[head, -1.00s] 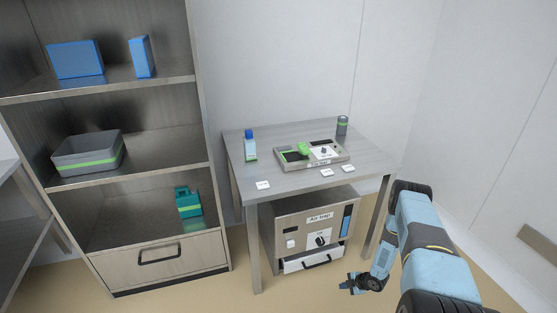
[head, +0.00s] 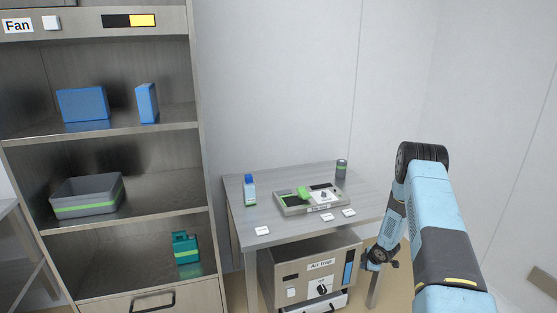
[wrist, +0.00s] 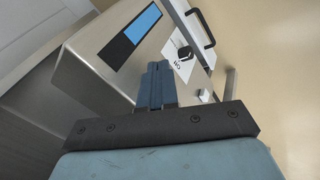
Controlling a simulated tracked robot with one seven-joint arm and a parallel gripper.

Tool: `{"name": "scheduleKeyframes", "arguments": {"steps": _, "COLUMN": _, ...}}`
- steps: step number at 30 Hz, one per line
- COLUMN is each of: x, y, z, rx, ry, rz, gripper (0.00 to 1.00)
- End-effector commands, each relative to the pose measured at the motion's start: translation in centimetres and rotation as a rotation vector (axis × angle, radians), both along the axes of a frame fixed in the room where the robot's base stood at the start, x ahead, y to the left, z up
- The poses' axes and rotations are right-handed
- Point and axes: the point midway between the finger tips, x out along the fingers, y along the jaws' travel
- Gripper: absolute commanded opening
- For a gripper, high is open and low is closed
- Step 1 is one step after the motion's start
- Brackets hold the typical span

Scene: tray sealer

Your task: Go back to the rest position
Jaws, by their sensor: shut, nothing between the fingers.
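My gripper (head: 373,258) hangs low at the right, beside the front right of the metal Air trap box (head: 290,275) under the table. In the wrist view my gripper (wrist: 158,82) has its dark blue-grey fingers together with nothing between them. Beyond them the Air trap box (wrist: 110,75) shows its blue panel, black knob and black handle. A gap between the fingers and the box cannot be judged. My blue arm rises along the right side of the head view, bent at the top.
A grey table (head: 290,235) bears a green-topped device (head: 285,205), a blue-capped bottle (head: 250,190), a grey canister (head: 341,169) and white labels. A shelf unit (head: 150,128) at left holds blue boxes, a grey bin (head: 87,196) and a teal case (head: 186,248). The right wall side looks clear.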

Motion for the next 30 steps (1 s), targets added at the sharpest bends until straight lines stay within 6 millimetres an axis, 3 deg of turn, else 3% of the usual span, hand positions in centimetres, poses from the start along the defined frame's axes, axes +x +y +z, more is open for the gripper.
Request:
{"name": "scheduleKeyframes", "arguments": {"steps": 1, "x": 0.7, "y": -0.1, "z": 2.4, "rx": -0.01, "ry": -0.009, "rz": -0.022, "gripper": 0.0}}
{"name": "scheduleKeyframes", "arguments": {"steps": 8, "x": 2.1, "y": -0.6, "z": 11.7, "rx": -0.038, "ry": -0.022, "rz": -0.152, "gripper": 0.0}}
{"name": "scheduleKeyframes", "arguments": {"steps": 14, "x": 2.1, "y": -0.5, "z": 19.7, "rx": -0.048, "ry": -0.037, "rz": -0.267, "gripper": 0.0}}
{"name": "scheduleKeyframes", "arguments": {"steps": 23, "x": 0.1, "y": 0.4, "z": 31.0, "rx": -0.039, "ry": -0.057, "rz": -0.436, "gripper": 0.0}}
{"name": "scheduleKeyframes", "arguments": {"steps": 30, "x": -3.2, "y": 1.5, "z": 39.2, "rx": -0.012, "ry": -0.073, "rz": -0.571, "gripper": 0.0}}
